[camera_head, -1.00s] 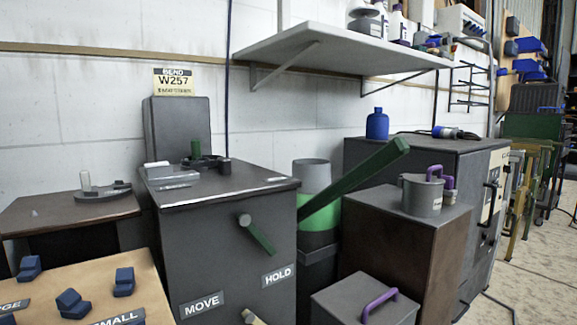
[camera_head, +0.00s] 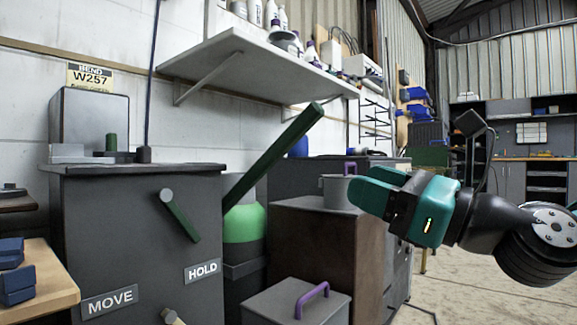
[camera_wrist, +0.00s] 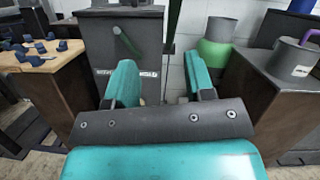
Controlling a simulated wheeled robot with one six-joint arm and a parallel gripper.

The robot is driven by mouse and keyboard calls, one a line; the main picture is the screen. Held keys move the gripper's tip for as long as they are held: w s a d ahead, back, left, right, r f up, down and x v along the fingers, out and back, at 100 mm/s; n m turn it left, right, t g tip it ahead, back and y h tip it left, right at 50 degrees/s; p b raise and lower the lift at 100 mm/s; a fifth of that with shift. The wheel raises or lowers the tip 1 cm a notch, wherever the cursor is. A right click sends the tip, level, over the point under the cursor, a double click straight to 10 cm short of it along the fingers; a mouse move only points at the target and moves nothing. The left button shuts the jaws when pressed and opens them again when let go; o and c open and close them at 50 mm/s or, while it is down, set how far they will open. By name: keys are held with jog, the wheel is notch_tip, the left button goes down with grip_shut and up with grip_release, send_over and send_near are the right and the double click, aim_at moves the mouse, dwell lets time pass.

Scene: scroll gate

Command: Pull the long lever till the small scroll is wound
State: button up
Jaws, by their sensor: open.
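The long green lever (camera_head: 275,150) slants up and to the right from the right side of a dark grey bending machine (camera_head: 135,240). Its upper end stands free in the air. In the wrist view the lever (camera_wrist: 174,24) shows as a dark green bar beyond my fingers. My gripper (camera_head: 366,190) is open and empty, right of the lever's upper end and apart from it. Its two teal fingers (camera_wrist: 162,82) stand wide apart in the wrist view. A shorter green lever (camera_head: 181,218) is on the machine's front. I cannot make out the small scroll.
A brown cabinet (camera_head: 300,245) and a grey box with a purple handle (camera_head: 300,306) stand below my gripper. A grey pot (camera_head: 336,192) is close by it. A shelf (camera_head: 260,66) overhangs behind. A wooden board with blue blocks (camera_head: 45,285) is at left.

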aim_at(298, 139)
jog(key=w+a+r+m+p, duration=0.1)
jog(key=w+a+r+p, duration=0.1)
jog(key=p, duration=0.3)
jog(key=w+a+r+m+t+p, duration=0.1)
jog(key=w+a+r+p, duration=0.2)
jog(key=p, duration=0.3)
jog(key=w+a+r+m+p, duration=0.1)
jog(key=w+a+r+p, duration=0.1)
jog(key=w+a+p, duration=0.3)
jog(key=shift+a+r+t+p, duration=0.1)
jog(key=shift+r+t+p, duration=0.2)
jog(key=shift+p, duration=0.35)
jog(key=shift+w+a, duration=0.35)
jog(key=shift+a, duration=0.1)
grip_shut()
